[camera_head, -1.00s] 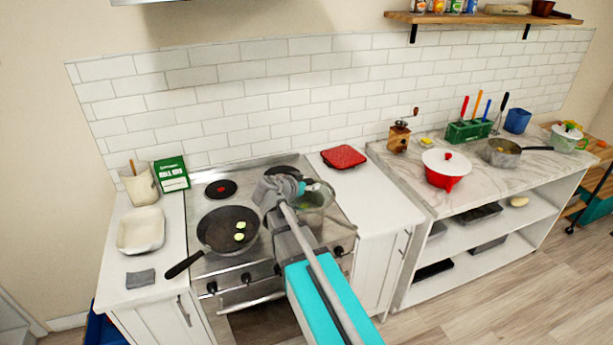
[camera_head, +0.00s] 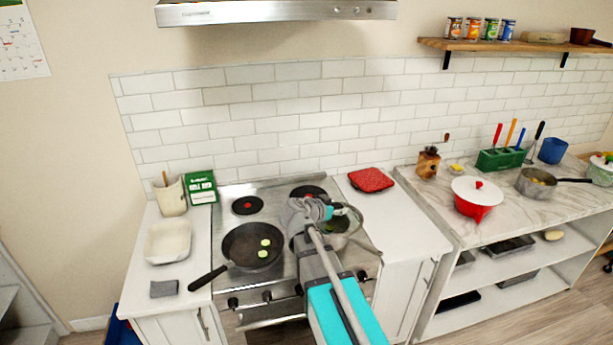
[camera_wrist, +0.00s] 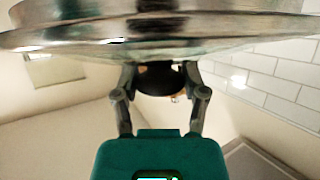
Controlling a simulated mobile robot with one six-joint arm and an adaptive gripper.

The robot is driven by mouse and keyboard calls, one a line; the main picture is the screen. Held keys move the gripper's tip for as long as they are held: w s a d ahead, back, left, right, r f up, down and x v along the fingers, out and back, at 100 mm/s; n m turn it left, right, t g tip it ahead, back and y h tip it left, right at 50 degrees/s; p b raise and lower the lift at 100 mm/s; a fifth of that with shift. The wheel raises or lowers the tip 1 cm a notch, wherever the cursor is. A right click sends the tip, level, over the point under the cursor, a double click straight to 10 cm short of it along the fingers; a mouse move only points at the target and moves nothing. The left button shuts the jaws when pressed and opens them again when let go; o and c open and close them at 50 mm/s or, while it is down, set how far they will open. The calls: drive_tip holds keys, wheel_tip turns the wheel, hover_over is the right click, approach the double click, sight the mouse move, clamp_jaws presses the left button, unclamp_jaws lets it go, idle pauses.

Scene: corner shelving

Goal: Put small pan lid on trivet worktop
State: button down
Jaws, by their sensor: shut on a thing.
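My gripper (camera_head: 326,212) is over the right side of the stove, in front of the tiled wall. In the wrist view it is shut on the dark knob of the small pan lid (camera_wrist: 160,28), a glass lid with a shiny metal rim. In the head view the lid is partly hidden behind my gripper, and green contents show through or below it. The red square trivet (camera_head: 371,180) lies on the white worktop (camera_head: 392,222) right of the stove, behind and to the right of my gripper. Its top looks bare.
A black frying pan (camera_head: 252,249) with green slices sits on the stove's front left. The range hood (camera_head: 275,12) hangs above. The worktop before the trivet is clear.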

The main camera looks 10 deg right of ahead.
drive_tip(key=shift+f+b, duration=1.35)
drive_tip(key=shift+f, duration=0.15)
drive_tip(key=shift+d, duration=0.15)
